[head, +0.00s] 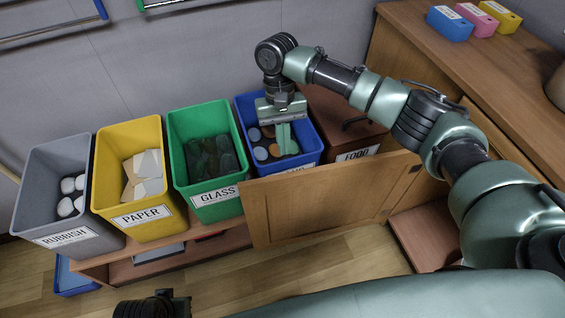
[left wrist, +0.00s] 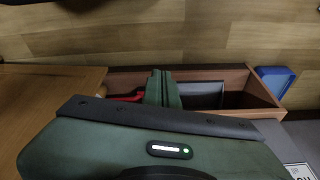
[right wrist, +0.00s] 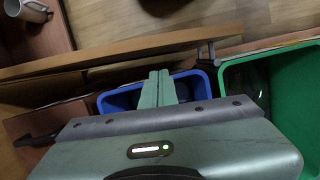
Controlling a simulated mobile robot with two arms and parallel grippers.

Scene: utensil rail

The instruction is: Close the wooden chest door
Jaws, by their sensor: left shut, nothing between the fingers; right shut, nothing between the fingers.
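The wooden door (head: 330,203) stands open, its panel reaching left from the wooden chest (head: 405,55) in front of the blue bin and the brown FOOD box. In the right wrist view its edge (right wrist: 110,52) runs across the upper part. My right gripper (head: 285,148) is shut and empty, pointing down over the blue bin, on the bin side of the door and apart from it. Its shut fingers also show in the right wrist view (right wrist: 158,88). My left gripper (left wrist: 162,88) is shut and empty above an open wooden box; I cannot make it out clearly in the head view.
Grey (head: 65,185), yellow (head: 135,175), green (head: 205,150) and blue (head: 245,105) bins stand in a row. The FOOD box (head: 350,105) is beside the blue one. A low wooden shelf (head: 105,268) is below. Small coloured boxes (head: 450,25) sit on the chest top. Floor (head: 330,268) before the door is clear.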

